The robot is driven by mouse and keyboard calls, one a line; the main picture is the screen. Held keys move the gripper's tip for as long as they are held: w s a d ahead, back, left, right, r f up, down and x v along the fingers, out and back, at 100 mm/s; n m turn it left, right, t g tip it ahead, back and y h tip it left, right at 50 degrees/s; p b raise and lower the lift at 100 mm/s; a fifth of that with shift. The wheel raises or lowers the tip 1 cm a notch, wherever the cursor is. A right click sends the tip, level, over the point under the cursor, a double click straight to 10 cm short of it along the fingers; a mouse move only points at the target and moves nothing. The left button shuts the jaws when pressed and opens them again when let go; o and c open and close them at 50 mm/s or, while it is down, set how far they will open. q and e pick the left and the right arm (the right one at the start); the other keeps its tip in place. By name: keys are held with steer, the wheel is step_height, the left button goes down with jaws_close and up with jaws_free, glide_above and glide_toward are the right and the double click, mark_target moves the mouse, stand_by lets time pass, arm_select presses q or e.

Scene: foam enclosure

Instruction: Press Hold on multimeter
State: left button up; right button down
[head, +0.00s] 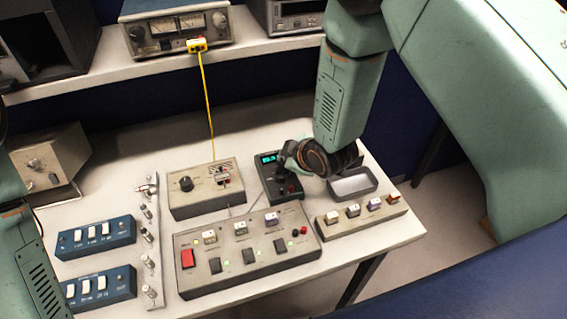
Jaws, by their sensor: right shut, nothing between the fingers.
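The multimeter (270,184) is a small dark handheld unit with a lit cyan display, lying at the middle-right of the bench. My right gripper (287,161) is shut and empty. Its fingertips are over the upper right part of the multimeter, close to the display. I cannot tell whether they touch it. The gripper covers part of the multimeter's face, and I cannot make out the Hold button. Part of my left arm shows at the left edge, but its gripper is out of view.
A grey tray (372,181) is right of the multimeter, with a strip of blocks (333,218) in front. A beige box (180,205) stands to its left. A large button panel (200,283) is in front. A yellow cable (208,100) hangs from the shelf instrument (150,47).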

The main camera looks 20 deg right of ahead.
steer(key=shift+s, duration=0.1)
stand_by(0.3)
steer(key=shift+f, duration=0.25)
steer(key=shift+f+b, duration=0.1)
steer(key=shift+b, duration=0.25)
stand_by(0.4)
steer(key=shift+r+p, duration=0.65)
steer(key=shift+r, duration=0.15)
steer(key=shift+r, duration=0.1)
steer(key=shift+w+r+p, duration=0.2)
steer(key=shift+r+p, duration=0.4)
steer(key=shift+r, duration=0.05)
step_height(320, 180, up, 4)
steer(key=p, duration=0.3)
steer(key=shift+s+f, duration=0.1)
steer(key=shift+f, duration=0.05)
